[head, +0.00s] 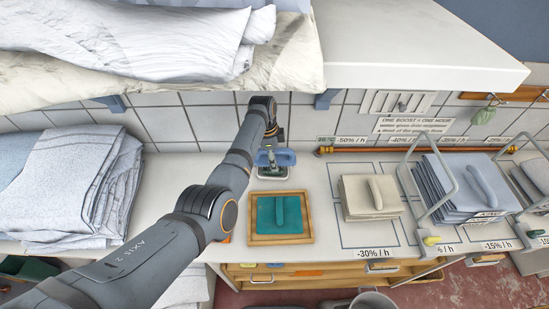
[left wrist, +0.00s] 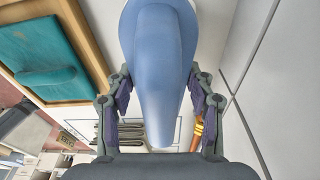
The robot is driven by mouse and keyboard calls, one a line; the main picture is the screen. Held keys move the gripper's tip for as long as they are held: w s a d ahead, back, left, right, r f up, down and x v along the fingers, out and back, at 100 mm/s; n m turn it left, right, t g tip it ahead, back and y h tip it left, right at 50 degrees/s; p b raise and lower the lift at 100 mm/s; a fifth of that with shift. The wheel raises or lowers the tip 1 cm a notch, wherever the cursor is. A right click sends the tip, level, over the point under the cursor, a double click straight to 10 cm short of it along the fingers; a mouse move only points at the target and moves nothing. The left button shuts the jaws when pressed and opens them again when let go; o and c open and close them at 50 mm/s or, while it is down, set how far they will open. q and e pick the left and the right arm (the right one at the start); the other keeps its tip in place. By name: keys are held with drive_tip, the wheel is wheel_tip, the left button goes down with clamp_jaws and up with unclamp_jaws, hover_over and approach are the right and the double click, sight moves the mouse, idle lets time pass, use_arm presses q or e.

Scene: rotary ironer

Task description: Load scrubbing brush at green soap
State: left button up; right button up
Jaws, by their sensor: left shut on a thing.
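My left gripper (head: 272,148) reaches in from the left and is shut on the scrubbing brush (head: 282,157), which has a blue rounded handle. The brush also shows in the left wrist view (left wrist: 158,60), its handle between the two fingers (left wrist: 160,105). In the head view it is just behind a wooden tray (head: 250,239); whether it touches the counter is unclear. A teal-green slab with a raised ridge (head: 280,214) lies in the tray. A pale green lump (head: 487,117) is at the back wall on the right; I cannot tell which of these is the green soap. My right gripper is not in view.
Folded cloths (head: 65,185) fill the counter's left. To the right are a beige stack (head: 370,196) and a blue-grey stack (head: 455,190) with metal rails beside it. A white ledge (head: 420,50) overhangs the back. A copper pipe (head: 400,150) runs along the tiled wall.

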use_arm(q)
drive_tip(key=shift+f+b, duration=0.35)
drive_tip(key=shift+f, duration=0.15)
idle(0.4)
drive_tip(key=shift+s+f, duration=0.1)
idle(1.2)
wheel_tip(320, 180, up, 7)
drive_tip(key=p, duration=0.8)
idle(0.6)
